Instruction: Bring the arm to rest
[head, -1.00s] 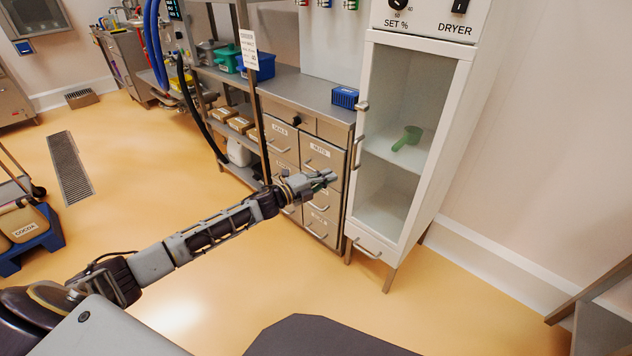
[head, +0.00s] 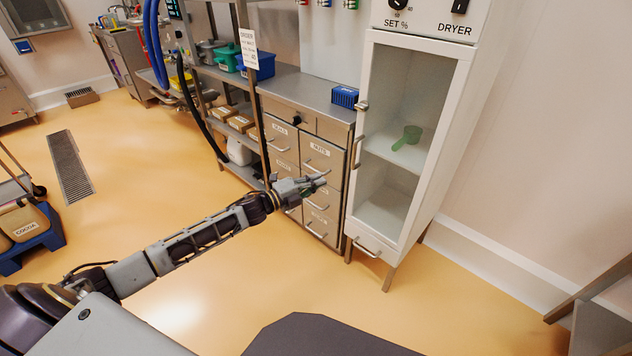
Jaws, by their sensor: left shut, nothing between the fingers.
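My left arm reaches in from the lower left, stretched out over the floor. My left gripper (head: 316,181) is shut and empty. It shows in front of the steel drawer cabinet (head: 322,127), over the drawers in the picture. I cannot tell its exact distance from the drawer fronts. My right gripper is not in the picture.
A white dryer cabinet (head: 455,130) with a glass door stands right of the drawers; a green scoop (head: 410,136) lies on its shelf. A blue pallet (head: 48,238) with a cocoa sack (head: 22,222) is at the left. Open floor (head: 110,200) lies between.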

